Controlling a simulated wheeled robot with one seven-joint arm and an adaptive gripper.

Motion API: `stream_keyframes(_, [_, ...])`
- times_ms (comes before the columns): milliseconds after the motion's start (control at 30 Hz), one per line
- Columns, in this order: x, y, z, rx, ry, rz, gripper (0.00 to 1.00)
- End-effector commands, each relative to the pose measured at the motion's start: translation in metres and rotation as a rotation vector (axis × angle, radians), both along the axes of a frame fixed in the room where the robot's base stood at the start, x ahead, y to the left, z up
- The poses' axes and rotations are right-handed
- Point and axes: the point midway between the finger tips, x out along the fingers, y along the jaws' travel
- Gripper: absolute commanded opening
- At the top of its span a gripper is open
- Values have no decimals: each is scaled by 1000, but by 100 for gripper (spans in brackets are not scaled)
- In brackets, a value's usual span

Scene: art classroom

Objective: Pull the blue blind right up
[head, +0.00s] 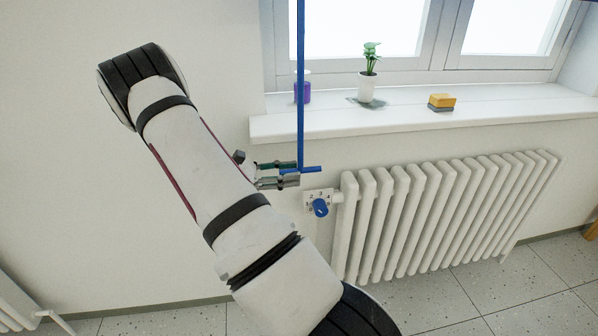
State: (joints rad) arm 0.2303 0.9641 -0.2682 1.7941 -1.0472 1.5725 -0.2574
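A thin blue rod (301,85) hangs straight down from the top edge of the head view, in front of the window sill. The blue crosspiece seems to run between the fingers. Whether they press on it is not clear. The blind's cloth is not clearly in view.
A white radiator (435,215) with a blue valve knob (320,208) stands right of and below my gripper. The white sill (400,119) above holds a purple jar (303,92), a potted plant (367,85) and a yellow sponge (442,101). Bare wall lies to the left.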

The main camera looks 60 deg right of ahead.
Motion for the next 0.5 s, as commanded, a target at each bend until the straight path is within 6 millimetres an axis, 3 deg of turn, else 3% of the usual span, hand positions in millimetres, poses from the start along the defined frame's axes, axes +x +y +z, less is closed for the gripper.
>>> stream_keyframes(200, [36, 30, -1, 0, 0, 3, 33])
stream_keyframes(500, [62, 54, -1, 1, 1, 1, 33])
